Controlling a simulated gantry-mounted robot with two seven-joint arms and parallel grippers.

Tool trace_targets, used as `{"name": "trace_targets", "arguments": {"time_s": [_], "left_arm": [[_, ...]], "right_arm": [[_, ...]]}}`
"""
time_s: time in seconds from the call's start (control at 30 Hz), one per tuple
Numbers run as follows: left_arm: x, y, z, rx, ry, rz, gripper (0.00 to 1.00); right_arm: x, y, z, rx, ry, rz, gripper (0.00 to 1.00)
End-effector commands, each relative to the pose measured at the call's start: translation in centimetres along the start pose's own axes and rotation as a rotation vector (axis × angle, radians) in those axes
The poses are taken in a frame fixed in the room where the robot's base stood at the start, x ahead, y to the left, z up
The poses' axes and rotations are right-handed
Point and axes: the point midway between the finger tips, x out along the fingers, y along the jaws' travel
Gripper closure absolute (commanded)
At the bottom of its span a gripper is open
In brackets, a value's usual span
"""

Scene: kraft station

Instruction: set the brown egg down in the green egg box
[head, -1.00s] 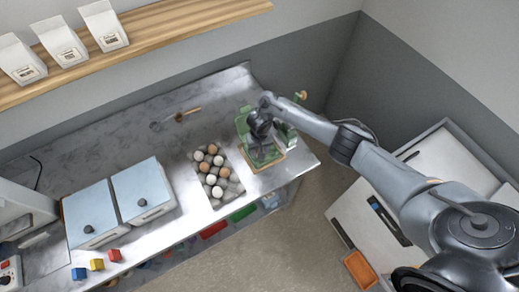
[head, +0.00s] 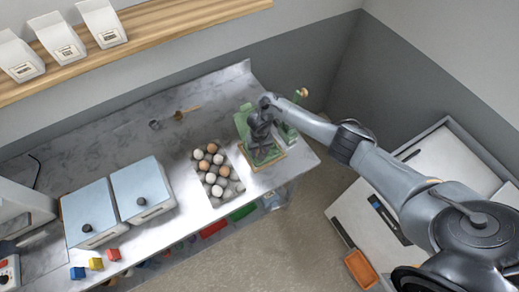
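The green egg box (head: 242,122) stands open near the right end of the metal counter, on a tan board (head: 268,163). My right gripper (head: 260,149) is over the box and covers much of its inside. Its fingers are small and dark here, so I cannot tell whether they are open or shut. No egg can be made out between them or in the box. Brown eggs (head: 212,148) and white eggs sit in a grey egg tray (head: 232,190) just left of the box. My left gripper is not in view.
Two blue-lidded bins (head: 143,187) stand on the counter left of the tray. Small coloured blocks (head: 96,264) lie at the front left. A wooden-handled tool (head: 187,112) lies towards the back. The counter behind the tray is mostly clear.

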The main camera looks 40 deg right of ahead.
Motion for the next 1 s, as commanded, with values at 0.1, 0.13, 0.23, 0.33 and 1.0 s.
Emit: {"name": "trace_targets", "arguments": {"time_s": [0.1,0.13,0.23,0.33,1.0], "left_arm": [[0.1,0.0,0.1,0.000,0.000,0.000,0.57],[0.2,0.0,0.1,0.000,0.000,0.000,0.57],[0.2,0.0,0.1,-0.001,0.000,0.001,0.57],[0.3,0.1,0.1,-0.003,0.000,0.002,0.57],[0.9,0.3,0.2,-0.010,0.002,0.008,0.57]], "right_arm": [[0.2,0.0,0.0,0.000,0.000,0.000,0.67],[0.3,0.0,0.0,0.000,0.000,0.000,0.67],[0.4,0.0,0.0,0.000,0.000,0.000,0.67],[0.6,0.0,0.0,0.000,-0.001,0.000,0.67],[1.6,0.0,0.0,0.001,0.000,0.000,0.67]]}}
